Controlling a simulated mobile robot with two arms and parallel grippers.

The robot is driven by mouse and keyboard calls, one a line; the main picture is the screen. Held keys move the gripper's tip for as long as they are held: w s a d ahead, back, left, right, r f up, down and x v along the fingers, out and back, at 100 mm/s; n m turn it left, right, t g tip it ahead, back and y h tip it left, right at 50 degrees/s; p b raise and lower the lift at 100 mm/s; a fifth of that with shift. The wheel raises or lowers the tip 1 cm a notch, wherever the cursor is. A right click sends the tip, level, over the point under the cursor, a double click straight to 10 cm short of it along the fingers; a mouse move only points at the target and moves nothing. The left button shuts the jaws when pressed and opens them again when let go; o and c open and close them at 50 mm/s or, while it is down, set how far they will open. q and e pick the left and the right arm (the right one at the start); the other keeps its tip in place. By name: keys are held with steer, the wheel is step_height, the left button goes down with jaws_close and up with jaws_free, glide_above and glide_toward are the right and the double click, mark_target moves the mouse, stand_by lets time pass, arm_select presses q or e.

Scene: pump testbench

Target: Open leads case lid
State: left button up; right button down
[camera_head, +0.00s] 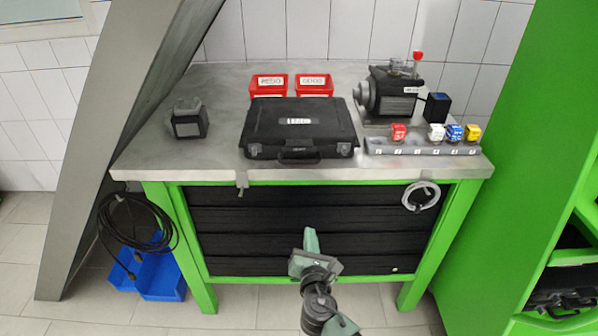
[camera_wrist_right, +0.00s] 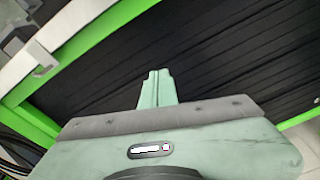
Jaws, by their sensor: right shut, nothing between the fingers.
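The leads case (camera_head: 299,128) is a black case with a handle and latches on its front side, lying flat on the grey bench top. Its lid is closed. My right gripper (camera_head: 310,238) is in front of the bench, lower than the bench top and apart from the case. Its green fingers are shut with nothing between them. The fingers also show in the right wrist view (camera_wrist_right: 157,88), pointing towards the dark drawer fronts. The case is not seen in the right wrist view. My left gripper is not in view.
Two red bins (camera_head: 268,84) stand behind the case. A pump (camera_head: 388,92) and a rail (camera_head: 422,147) with coloured blocks are at its right. A small dark device (camera_head: 188,120) is at its left. Black cables (camera_head: 135,225) hang at the bench's left side above a blue bin (camera_head: 150,272).

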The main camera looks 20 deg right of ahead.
mark_target(303, 161)
step_height(303, 161, up, 16)
steer(key=a+n+t+h, duration=0.2)
steer(key=n+t, duration=0.2)
steer(key=x, duration=1)
steer(key=shift+w, duration=0.2)
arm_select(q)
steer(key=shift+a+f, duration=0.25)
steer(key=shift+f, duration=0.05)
